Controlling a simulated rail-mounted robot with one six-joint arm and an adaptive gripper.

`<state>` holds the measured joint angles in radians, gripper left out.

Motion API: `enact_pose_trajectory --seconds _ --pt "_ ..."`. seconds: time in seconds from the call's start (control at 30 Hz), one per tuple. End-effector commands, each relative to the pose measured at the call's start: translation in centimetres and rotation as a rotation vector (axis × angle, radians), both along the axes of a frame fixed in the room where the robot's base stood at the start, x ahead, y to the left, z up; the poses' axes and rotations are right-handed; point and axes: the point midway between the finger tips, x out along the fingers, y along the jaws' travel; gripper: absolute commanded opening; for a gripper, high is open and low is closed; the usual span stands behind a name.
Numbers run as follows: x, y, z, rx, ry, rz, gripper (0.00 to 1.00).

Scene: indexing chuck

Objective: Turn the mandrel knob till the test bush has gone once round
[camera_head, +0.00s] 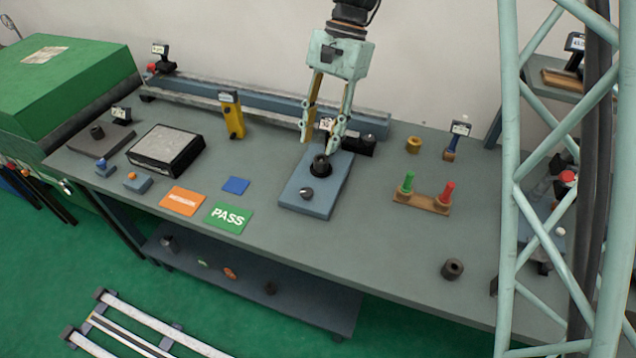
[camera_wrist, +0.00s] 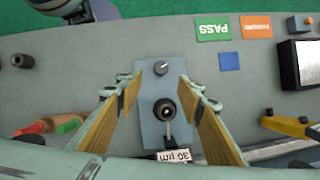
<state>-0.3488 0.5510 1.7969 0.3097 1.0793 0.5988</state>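The fixture is a blue-grey plate (camera_head: 296,203) in the middle of the bench. A black ring-shaped bush (camera_head: 320,166) stands on it, and a small dark knob (camera_head: 307,193) sits nearer the front edge. In the wrist view the bush (camera_wrist: 164,110) shows its bore, with the knob (camera_wrist: 161,67) above it in the picture. My gripper (camera_head: 318,145) points down over the rear of the plate. Its fingers are wide apart, on either side of the bush in the wrist view, with nothing between them. I cannot tell whether a fingertip touches anything.
A small label (camera_wrist: 170,156) stands behind the bush. A wooden stand (camera_head: 421,203) with green and red plugs is to the right. Green PASS (camera_head: 229,217) and orange (camera_head: 183,200) cards lie left. A long rail (camera_head: 270,107) runs behind. The front right bench is mostly clear.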

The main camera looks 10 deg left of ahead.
Motion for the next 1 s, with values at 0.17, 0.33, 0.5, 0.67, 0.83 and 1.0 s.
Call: enact_pose_trajectory --seconds 0.17,0.33,0.5,0.67,0.83,1.0 --pt "0.3 0.9 -1.1 -0.004 0.016 -0.007 0.35" --pt "0.3 1.1 -1.3 -0.003 0.019 -0.009 0.35" --pt "0.3 1.0 -1.3 -0.003 0.019 -0.009 0.35" --pt "0.3 1.0 -1.4 -0.003 0.019 -0.009 0.35" --pt "0.1 1.2 -1.9 -0.005 0.020 -0.010 0.35" --pt "-0.4 1.4 -3.2 -0.004 0.021 -0.010 0.35"
